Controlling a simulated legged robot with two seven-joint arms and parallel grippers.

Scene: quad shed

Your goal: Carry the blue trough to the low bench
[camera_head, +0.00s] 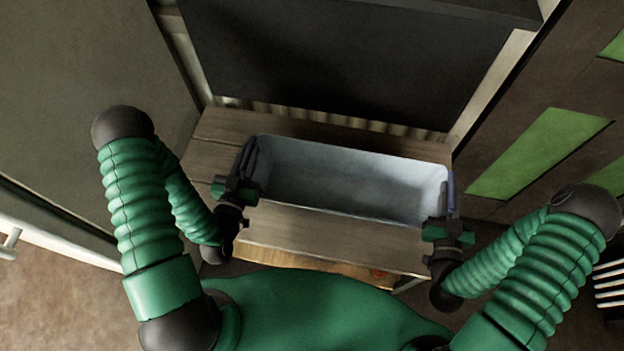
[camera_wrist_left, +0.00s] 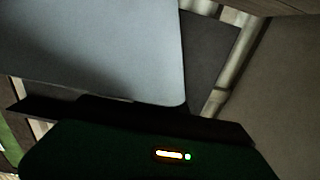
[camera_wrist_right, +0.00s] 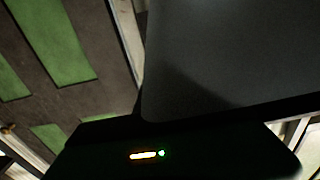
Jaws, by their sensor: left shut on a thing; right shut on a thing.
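The trough (camera_head: 340,180) looks pale blue-grey inside, is long and open at the top, and appears empty. It is over the low wooden bench (camera_head: 330,234) in the head view; I cannot tell whether its base touches the planks. My left gripper (camera_head: 246,172) is shut on its left end wall, and my right gripper (camera_head: 447,205) is shut on its right end wall. The trough's end wall fills much of the left wrist view (camera_wrist_left: 95,45) and the right wrist view (camera_wrist_right: 230,55). The underside of the trough is hidden.
A dark panel (camera_head: 350,55) stands behind the bench. A grey-green surface (camera_head: 80,60) is at the left. A brown wall with green panels (camera_head: 540,150) is close on the right. Bare planks show left of the trough and in front of it.

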